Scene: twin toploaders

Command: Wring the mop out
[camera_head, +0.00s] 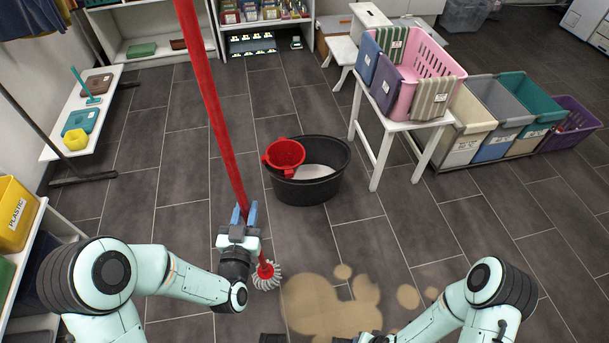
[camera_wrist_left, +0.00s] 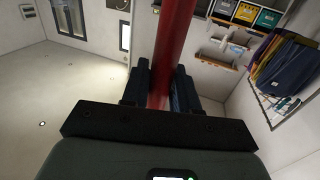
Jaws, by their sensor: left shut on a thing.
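The mop has a long red handle (camera_head: 215,105) that runs from the top edge down to a white string head (camera_head: 266,276) with a red socket, close to the floor. My left gripper (camera_head: 242,212) is shut on the lower part of the handle; the handle also shows between its fingers in the left wrist view (camera_wrist_left: 165,75). A black bucket (camera_head: 312,188) stands on the floor beyond the mop head, with a red wringer basket (camera_head: 284,154) at its left rim and greyish contents.
A brown spill (camera_head: 328,308) with smaller blots lies on the dark tiles right of the mop head. A white table (camera_head: 376,118) with a pink basket (camera_head: 428,75) stands right of the bucket, beside several bins. A low white bench (camera_head: 62,134) is at left. Floor around the bucket is clear.

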